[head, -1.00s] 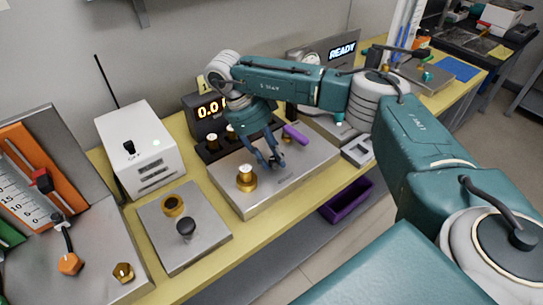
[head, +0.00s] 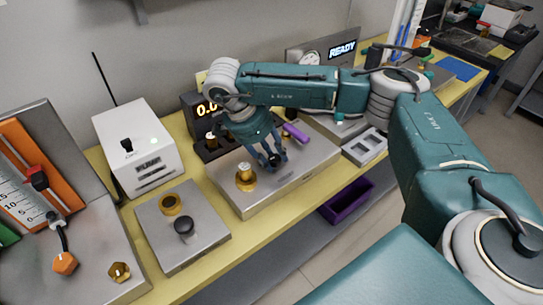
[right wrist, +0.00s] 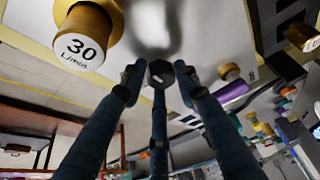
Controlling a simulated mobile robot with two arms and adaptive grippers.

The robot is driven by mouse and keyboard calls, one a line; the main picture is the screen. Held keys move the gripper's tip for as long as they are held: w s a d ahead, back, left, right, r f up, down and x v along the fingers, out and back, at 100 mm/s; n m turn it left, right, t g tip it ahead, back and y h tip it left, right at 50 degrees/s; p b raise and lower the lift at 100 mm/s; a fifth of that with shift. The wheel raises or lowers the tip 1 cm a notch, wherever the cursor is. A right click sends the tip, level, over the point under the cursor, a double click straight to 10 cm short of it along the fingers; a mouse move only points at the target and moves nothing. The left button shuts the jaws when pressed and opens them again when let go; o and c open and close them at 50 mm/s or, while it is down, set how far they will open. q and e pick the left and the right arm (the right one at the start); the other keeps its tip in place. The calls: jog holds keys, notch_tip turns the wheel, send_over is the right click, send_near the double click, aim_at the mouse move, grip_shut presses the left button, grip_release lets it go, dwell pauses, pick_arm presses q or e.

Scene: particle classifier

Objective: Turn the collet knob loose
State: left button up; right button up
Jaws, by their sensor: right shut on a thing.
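My right gripper (head: 274,160) points down at the steel plate (head: 232,205) in the middle of the bench. In the right wrist view its three fingers (right wrist: 160,85) are closed around a small dark, faceted knob (right wrist: 160,73), which I take for the collet knob. In the head view the fingers hide this knob. A brass piece with a pale top (head: 246,177) stands on the same plate, to the left of the fingers. In the wrist view, a brass cylinder marked 30 L/min (right wrist: 82,48) shows at the upper left. My left gripper is not in view.
A purple lever (head: 296,132) lies just right of the fingers. Behind is a display box (head: 206,104); at the left are a white box (head: 135,150) and a plate with a black knob (head: 184,226). A purple bin (head: 346,202) sits below the front edge.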

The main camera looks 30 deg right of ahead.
jog(key=shift+w+d+r, duration=0.15)
jog(key=shift+d+r, duration=0.1)
jog(key=shift+d, duration=0.05)
jog(key=o, duration=1.1)
jog(key=shift+f, duration=0.1)
jog(key=shift+a, duration=0.15)
jog(key=v, duration=1.1)
jog(key=shift+r, duration=0.5)
jog(key=shift+f, duration=0.1)
